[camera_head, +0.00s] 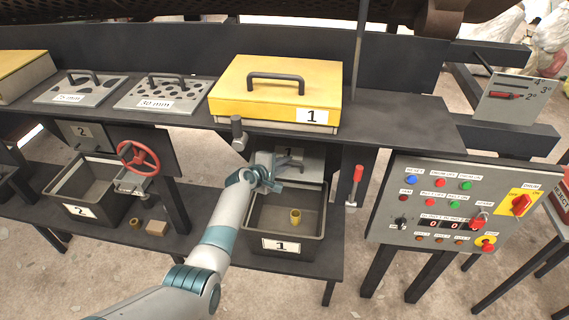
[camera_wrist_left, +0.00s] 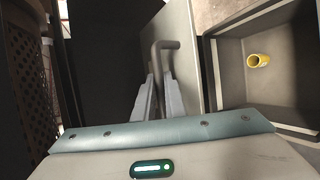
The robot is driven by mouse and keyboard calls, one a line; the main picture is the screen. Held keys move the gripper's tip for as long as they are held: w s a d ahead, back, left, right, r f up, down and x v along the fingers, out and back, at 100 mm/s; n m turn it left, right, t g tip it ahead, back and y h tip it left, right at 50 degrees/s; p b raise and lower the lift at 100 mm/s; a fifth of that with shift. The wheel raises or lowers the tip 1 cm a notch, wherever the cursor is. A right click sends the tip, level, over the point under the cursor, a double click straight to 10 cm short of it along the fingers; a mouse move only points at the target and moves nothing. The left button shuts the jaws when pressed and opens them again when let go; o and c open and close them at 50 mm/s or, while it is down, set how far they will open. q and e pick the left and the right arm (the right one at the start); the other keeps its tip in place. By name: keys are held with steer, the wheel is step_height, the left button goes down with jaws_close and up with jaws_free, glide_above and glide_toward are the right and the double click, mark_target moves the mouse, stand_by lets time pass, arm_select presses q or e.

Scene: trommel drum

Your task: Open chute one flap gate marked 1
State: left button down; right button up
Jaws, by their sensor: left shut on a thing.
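The flap gate marked 1 (camera_head: 306,158) is a grey plate under the yellow lid, above the crate marked 1. My left gripper (camera_head: 272,180) is at its front and covers part of the plate. In the left wrist view, my left gripper's fingers (camera_wrist_left: 159,82) are shut on the gate's bent grey handle (camera_wrist_left: 166,45), beside the grey plate (camera_wrist_left: 189,70). The crate marked 1 (camera_head: 281,245) stands below and holds a small yellow cup-like piece (camera_head: 295,216). The piece also shows in the left wrist view (camera_wrist_left: 258,61). My right gripper is not in view.
A yellow lid marked 1 (camera_head: 273,80) sits on the shelf above. A grey-headed post (camera_head: 238,132) stands left of the gate, and a red-handled lever (camera_head: 356,181) to its right. A control panel (camera_head: 452,210) is further right. A red wheel (camera_head: 138,157) is left.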

arm_select(q)
steer(key=c, duration=2.1)
jaws_free()
steer(key=shift+w+f, duration=0.2)
steer(key=shift+v, duration=1.25)
steer(key=b+v, duration=0.1)
steer(key=v, duration=1.4)
steer(key=shift+f, duration=0.1)
